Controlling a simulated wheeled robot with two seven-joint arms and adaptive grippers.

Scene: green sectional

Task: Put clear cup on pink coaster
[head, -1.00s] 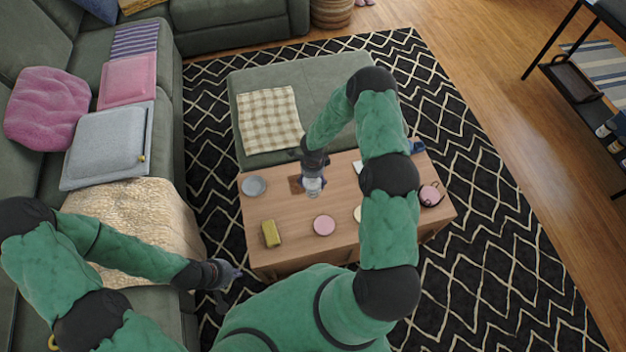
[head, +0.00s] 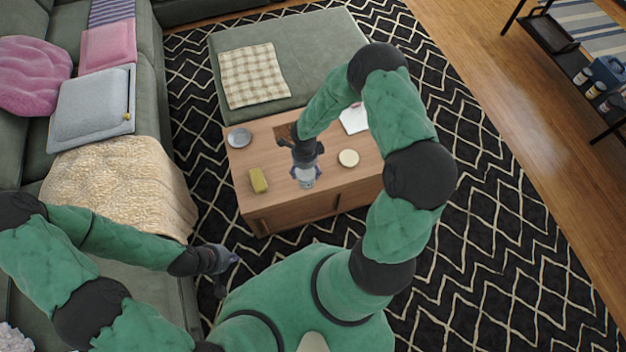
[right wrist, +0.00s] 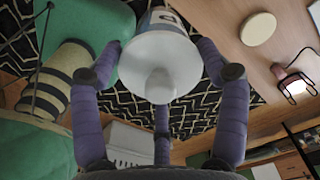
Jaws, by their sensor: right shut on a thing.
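My right gripper (head: 306,172) is over the wooden table, pointing down, shut on the clear cup (head: 307,183). In the right wrist view the cup (right wrist: 160,60) shows as a pale round shape between the purple fingers. I cannot tell whether its base touches anything. The pink coaster is not visible now; the gripper and cup cover the part of the table where it was seen earlier. My left gripper (head: 226,258) is low at the left, off the table beside the sofa, and its fingers are too small to judge.
On the table (head: 275,207) are a grey dish (head: 239,138), a yellow sponge (head: 258,180), a cream coaster (head: 348,158) and a white paper (head: 354,118). A green ottoman (head: 320,55) stands behind.

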